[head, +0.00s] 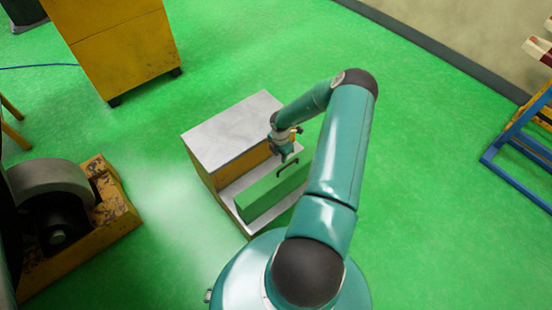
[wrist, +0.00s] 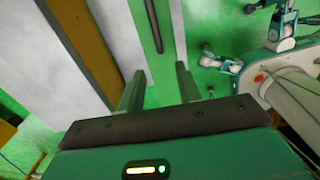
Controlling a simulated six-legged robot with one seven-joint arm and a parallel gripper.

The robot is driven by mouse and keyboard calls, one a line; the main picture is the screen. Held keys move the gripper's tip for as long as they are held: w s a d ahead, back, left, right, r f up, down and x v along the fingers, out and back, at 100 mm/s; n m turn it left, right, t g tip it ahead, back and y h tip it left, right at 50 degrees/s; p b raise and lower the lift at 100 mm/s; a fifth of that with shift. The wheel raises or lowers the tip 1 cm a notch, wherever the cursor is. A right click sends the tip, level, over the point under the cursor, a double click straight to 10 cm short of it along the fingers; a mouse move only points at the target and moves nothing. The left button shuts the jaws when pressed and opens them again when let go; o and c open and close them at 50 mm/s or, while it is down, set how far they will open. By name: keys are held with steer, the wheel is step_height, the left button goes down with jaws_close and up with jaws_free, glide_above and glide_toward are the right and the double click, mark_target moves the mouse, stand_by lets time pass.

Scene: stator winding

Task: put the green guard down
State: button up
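The green guard (head: 270,196) is a long green block with a dark handle (head: 287,166) on top. It sits on the lower grey step of a two-level bench. My gripper (head: 284,154) is just above the handle end in the head view. In the wrist view my gripper (wrist: 158,90) has its two fingers wide apart with nothing between them. The dark handle bar (wrist: 153,25) lies beyond the fingertips, along the green guard top (wrist: 169,28), and does not appear gripped. My arm hides part of the guard's right end in the head view.
The bench's higher grey top (head: 233,130) is bare, left of the guard. A yellow cabinet (head: 115,50) stands at the back left. A yellow-based machine with a large wheel (head: 50,187) is at left. A blue rack (head: 520,145) is far right. Green floor between is clear.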

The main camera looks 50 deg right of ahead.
steer(key=w+a+r+n+t+h, duration=0.1)
steer(key=w+r+n+t+h, duration=0.15)
steer(key=w+r+n, duration=0.65)
steer(key=w+a+r+n+t+h, duration=0.1)
steer(key=w+r+n+t, duration=0.35)
steer(key=r, duration=0.85)
steer(key=w+a+r+n+t+y, duration=0.1)
steer(key=w+a+r+n, duration=0.2)
steer(key=a+r+n, duration=0.45)
steer(key=w+a+r+n+t+y, duration=0.1)
steer(key=w+a+r+n, duration=0.1)
steer(key=a+r+n, duration=0.6)
steer(key=s+a+r+n+y, duration=0.1)
steer(key=s+a+r+n, duration=0.45)
steer(key=a+r, duration=0.2)
steer(key=s+a+r+n+y, duration=0.2)
steer(key=s+a+r+n, duration=0.2)
steer(key=a+r+n, duration=0.3)
steer(key=s+a+r+n+g, duration=0.1)
steer(key=s+a+n, duration=0.1)
steer(key=s+n, duration=0.5)
steer(key=s+a+r+n+g+h, duration=0.1)
steer(key=s+n, duration=0.5)
steer(key=s, duration=1)
steer(key=shift+a+r+n+g, duration=0.35)
steer(key=shift+a+g, duration=0.25)
steer(key=shift+a, duration=0.4)
